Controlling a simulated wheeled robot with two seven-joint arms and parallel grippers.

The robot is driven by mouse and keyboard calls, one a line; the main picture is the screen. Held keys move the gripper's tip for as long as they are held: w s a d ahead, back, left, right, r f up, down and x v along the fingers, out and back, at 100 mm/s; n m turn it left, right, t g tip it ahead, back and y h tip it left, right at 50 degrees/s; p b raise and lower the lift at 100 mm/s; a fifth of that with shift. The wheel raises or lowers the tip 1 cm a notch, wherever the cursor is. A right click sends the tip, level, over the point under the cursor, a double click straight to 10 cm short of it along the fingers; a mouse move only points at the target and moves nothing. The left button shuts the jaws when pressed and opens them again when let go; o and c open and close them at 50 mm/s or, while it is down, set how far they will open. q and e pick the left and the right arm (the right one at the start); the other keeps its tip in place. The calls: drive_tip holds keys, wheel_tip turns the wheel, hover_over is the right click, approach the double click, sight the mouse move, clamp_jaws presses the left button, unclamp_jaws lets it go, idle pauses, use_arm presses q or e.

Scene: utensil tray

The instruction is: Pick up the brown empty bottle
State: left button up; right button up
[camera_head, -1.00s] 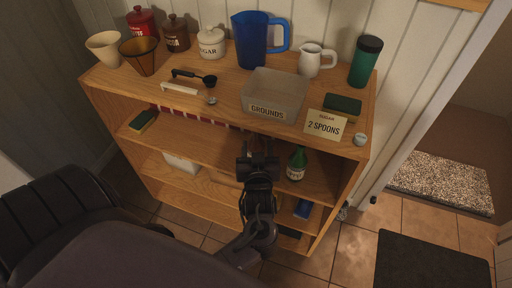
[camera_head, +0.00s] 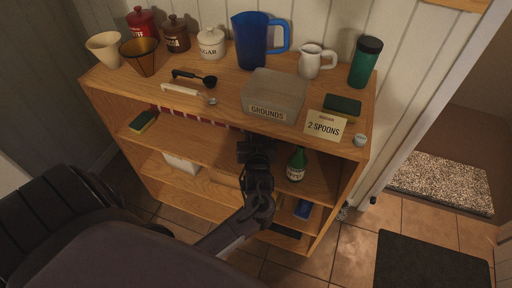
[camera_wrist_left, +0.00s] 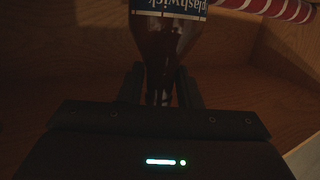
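The brown bottle (camera_wrist_left: 160,45) shows in the left wrist view at the top middle, dark, with a blue and white label that reads upside down. Its narrow neck points toward my left gripper (camera_wrist_left: 160,85), with one finger on each side of it. The fingers are apart and look open around the neck; the dim light hides whether they touch it. In the head view my left gripper (camera_head: 256,146) reaches into the upper compartment of the wooden shelf (camera_head: 215,148), under the top board. The brown bottle is hidden there. My right gripper is out of view.
A green bottle (camera_head: 297,165) stands just right of my left arm. A red-striped item (camera_head: 205,117) lies at the back of the compartment. A clear grounds bin (camera_head: 273,95) sits on the top board above. A sponge (camera_head: 143,121) lies at the shelf's left.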

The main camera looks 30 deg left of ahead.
use_arm(q)
clamp_jaws()
drive_tip(key=shift+r, duration=0.1)
